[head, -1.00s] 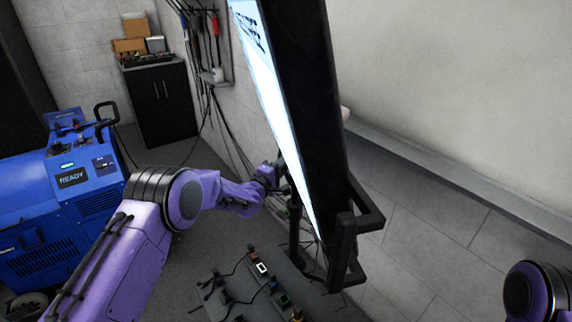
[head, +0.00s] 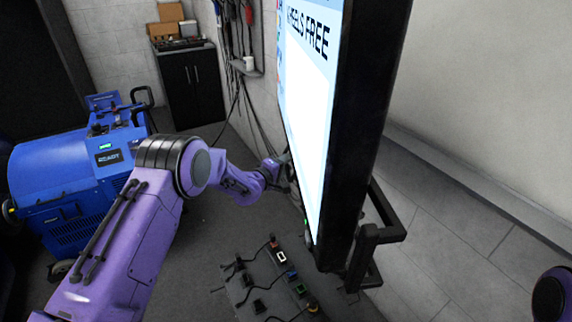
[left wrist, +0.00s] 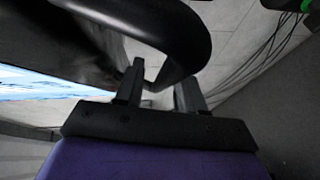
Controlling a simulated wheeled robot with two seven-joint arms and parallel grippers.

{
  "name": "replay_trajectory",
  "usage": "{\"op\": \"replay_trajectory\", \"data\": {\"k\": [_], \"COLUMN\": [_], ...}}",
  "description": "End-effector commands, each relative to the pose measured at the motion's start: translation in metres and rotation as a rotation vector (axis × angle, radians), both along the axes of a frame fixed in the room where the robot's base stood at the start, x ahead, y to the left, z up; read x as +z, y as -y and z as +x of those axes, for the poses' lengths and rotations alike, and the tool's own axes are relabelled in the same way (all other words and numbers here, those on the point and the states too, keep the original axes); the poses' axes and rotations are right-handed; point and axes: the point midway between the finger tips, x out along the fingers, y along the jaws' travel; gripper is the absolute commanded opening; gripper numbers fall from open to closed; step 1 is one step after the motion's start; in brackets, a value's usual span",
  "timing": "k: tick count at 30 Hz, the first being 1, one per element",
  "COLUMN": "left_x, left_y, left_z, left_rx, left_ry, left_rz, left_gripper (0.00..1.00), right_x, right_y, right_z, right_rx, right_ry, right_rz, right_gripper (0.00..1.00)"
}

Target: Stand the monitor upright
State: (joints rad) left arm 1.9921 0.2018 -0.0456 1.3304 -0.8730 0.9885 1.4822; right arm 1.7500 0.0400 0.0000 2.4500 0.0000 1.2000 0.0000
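The monitor (head: 311,110) is a large thin panel with a bright screen and a thick black casing, seen nearly edge-on in the head view. It stands close to vertical with a slight lean, and its top is out of frame. Part of the screen lettering reads "EELS FREE". My left gripper (head: 284,172) is at its left edge. My right gripper is out of view.
A black bracket (head: 374,240) sticks out behind the monitor's lower end. Cables and small coloured connectors (head: 283,258) lie below it. A blue machine (head: 72,178) stands at left, a black cabinet (head: 193,88) at the back. Open grey floor lies between them.

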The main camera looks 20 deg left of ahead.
Motion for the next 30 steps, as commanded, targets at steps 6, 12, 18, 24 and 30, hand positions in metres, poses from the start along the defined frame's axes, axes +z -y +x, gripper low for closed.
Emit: {"op": "replay_trajectory", "data": {"k": [6,12,18,24,30], "left_x": [0.002,0.007,0.013,0.014,0.014], "left_y": [-0.006,-0.018,-0.025,-0.027,-0.027], "left_z": [-0.019,-0.065,-0.096,-0.102,-0.101], "left_rx": [0.002,0.002,0.002,0.001,0.001], "left_ry": [0.000,0.000,0.001,-0.001,-0.001], "left_rz": [-0.002,-0.003,-0.002,0.000,0.000], "left_gripper": [0.39,0.39,0.39,0.39,0.39], "right_x": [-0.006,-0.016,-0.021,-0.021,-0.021], "right_y": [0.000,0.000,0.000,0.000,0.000], "right_z": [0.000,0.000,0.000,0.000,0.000], "right_rx": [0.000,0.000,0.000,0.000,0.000], "right_ry": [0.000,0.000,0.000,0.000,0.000], "right_rz": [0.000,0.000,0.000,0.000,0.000], "right_gripper": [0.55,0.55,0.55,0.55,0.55]}}
